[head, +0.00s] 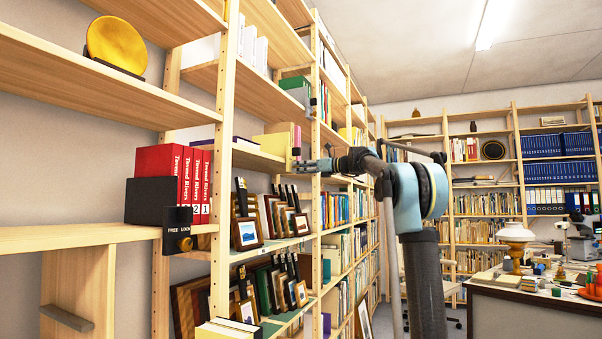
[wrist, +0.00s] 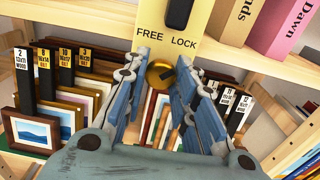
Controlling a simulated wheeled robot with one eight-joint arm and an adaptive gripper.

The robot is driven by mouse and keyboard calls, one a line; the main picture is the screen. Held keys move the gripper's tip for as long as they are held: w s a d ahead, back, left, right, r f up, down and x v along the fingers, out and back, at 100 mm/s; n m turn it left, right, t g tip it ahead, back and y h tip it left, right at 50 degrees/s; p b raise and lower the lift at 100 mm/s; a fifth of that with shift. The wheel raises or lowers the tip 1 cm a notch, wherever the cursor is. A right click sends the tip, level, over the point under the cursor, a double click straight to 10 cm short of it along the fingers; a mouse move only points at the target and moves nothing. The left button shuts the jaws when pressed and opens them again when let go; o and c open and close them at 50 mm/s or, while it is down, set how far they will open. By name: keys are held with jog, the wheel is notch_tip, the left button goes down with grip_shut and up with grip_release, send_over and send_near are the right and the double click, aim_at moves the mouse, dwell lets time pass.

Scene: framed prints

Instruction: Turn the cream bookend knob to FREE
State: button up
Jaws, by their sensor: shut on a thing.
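The cream bookend (wrist: 205,40) fills the top middle of the wrist view, with FREE at left, LOCK at right and a black grip (wrist: 178,13) above the words. Its round brass knob (wrist: 160,74) sits below the lettering and carries a dark mark, whose exact direction I cannot read. My gripper (wrist: 158,84) has its blue fingers on either side of the knob and is shut on it; the fingers partly hide its edges. In the head view my gripper (head: 303,165) reaches the middle shelf bay, at the bookend, whose face is hard to make out there.
A black bookend (head: 179,222) with its own FREE/LOCK knob stands by red books (head: 173,165) at left. Pink books (wrist: 281,25) stand beside the cream bookend. Framed prints (wrist: 38,130) with black number tags fill the shelf below. A shelf upright (wrist: 290,150) is at right.

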jog(key=shift+w, duration=0.1)
jog(key=n, duration=1.3)
jog(key=shift+n, duration=2.5)
jog(key=o, duration=1.1)
jog(key=shift+w, duration=0.1)
jog(key=shift+c, duration=0.2)
